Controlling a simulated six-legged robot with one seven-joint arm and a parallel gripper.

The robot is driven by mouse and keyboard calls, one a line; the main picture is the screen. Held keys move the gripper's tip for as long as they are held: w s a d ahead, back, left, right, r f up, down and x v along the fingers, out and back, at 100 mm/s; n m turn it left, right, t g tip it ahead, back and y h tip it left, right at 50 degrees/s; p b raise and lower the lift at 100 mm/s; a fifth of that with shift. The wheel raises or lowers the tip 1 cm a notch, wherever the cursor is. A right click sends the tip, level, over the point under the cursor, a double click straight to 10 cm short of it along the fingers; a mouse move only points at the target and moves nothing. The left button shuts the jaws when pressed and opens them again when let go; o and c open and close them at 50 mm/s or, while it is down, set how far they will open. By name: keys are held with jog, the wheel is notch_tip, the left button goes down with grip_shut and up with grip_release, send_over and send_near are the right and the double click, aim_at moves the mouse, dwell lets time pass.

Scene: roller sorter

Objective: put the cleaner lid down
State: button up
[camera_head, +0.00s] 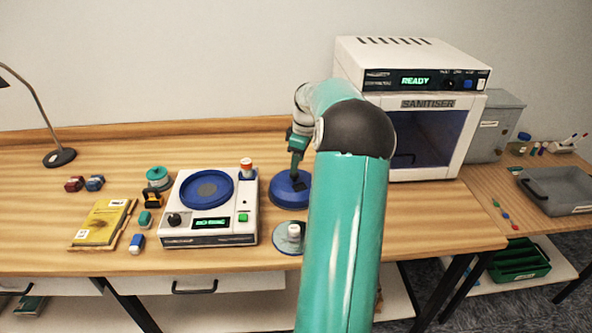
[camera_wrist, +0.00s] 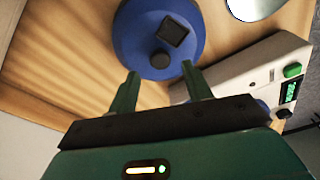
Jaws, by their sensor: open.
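The cleaner lid, a blue disc (camera_head: 283,198) with a dark knob, lies on the wooden bench just right of the white machine. In the wrist view the blue lid (camera_wrist: 140,45) shows a dark round knob and a dark square piece on top. My gripper (camera_head: 298,185) is over the lid, with its fingers pointing down towards it. In the wrist view the two green fingers (camera_wrist: 162,75) are apart with nothing between them, near the lid's edge. The white cleaner machine (camera_head: 180,238) has a round blue basin (camera_head: 207,188) on top, with no cover over it.
The sanitiser cabinet (camera_head: 410,150) stands at the back right. A yellow book (camera_head: 103,222) and several small items lie left of the machine. The bench behind the machine is clear.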

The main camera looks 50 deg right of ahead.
notch_tip(320, 180, up, 7)
jog(key=s, duration=0.1)
jog(key=w+a+r+m+h, duration=0.15)
jog(key=a+r, duration=0.25)
jog(key=a, duration=1)
jog(key=w+a+r+h, duration=0.15)
jog(key=a+r, duration=0.25)
jog(key=a, duration=1.1)
jog(key=s+a+f+m+t+y, duration=0.1)
jog(key=s+a+f+t, duration=0.1)
jog(key=s+a, duration=0.5)
jog(key=s+a+f+m+t+y, duration=0.1)
jog(key=s+a+f, duration=0.1)
jog(key=s+a, duration=0.6)
jog(key=a, duration=0.5)
jog(key=shift+t, duration=0.4)
